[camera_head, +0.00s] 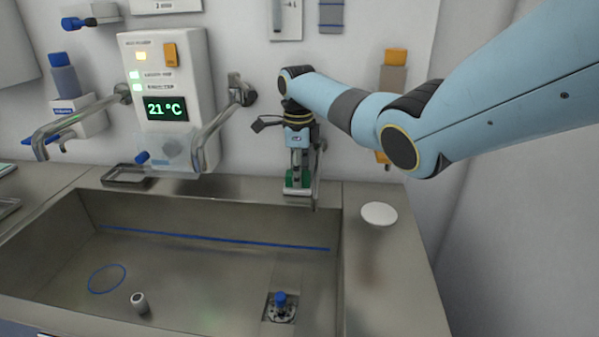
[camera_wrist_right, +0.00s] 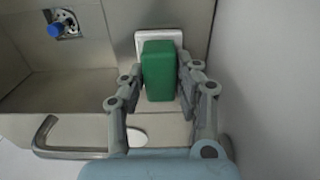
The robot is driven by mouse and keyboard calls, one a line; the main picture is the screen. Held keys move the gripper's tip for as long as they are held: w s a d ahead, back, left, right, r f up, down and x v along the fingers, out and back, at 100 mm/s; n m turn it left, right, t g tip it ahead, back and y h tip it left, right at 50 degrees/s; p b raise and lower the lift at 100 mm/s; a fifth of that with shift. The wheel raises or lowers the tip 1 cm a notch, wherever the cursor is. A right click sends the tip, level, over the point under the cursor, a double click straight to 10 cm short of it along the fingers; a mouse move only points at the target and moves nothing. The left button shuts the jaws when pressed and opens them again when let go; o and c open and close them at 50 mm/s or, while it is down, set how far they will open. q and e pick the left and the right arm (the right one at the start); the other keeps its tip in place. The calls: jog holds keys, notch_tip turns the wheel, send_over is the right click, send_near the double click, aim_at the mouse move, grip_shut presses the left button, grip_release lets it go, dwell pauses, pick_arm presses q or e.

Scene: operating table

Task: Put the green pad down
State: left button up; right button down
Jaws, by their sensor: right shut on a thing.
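The green pad (camera_wrist_right: 158,72) is a block with rounded edges, between the two fingers of my right gripper (camera_wrist_right: 158,84). In the head view my right gripper (camera_head: 299,160) points down at the back rim of the sink, shut on the green pad (camera_head: 292,181), which is partly hidden by the fingers. A small white rectangular tray (camera_head: 297,191) is directly below the pad; it also shows in the wrist view (camera_wrist_right: 141,38). I cannot tell whether the pad touches it. My left gripper is not in view.
A steel sink (camera_head: 190,270) lies in front, with a blue-topped drain (camera_head: 281,304) and a small grey cylinder (camera_head: 139,302). A white round disc (camera_head: 379,213) lies on the right counter. A tap (camera_head: 215,125) stands left of my gripper; a metal dish (camera_head: 128,175) is at the back left.

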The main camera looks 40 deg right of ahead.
jog(key=c, duration=1)
grip_release()
jog(key=shift+f, duration=0.15)
jog(key=shift+o, duration=0.2)
notch_tip(320, 180, up, 12)
jog(key=shift+r, duration=0.25)
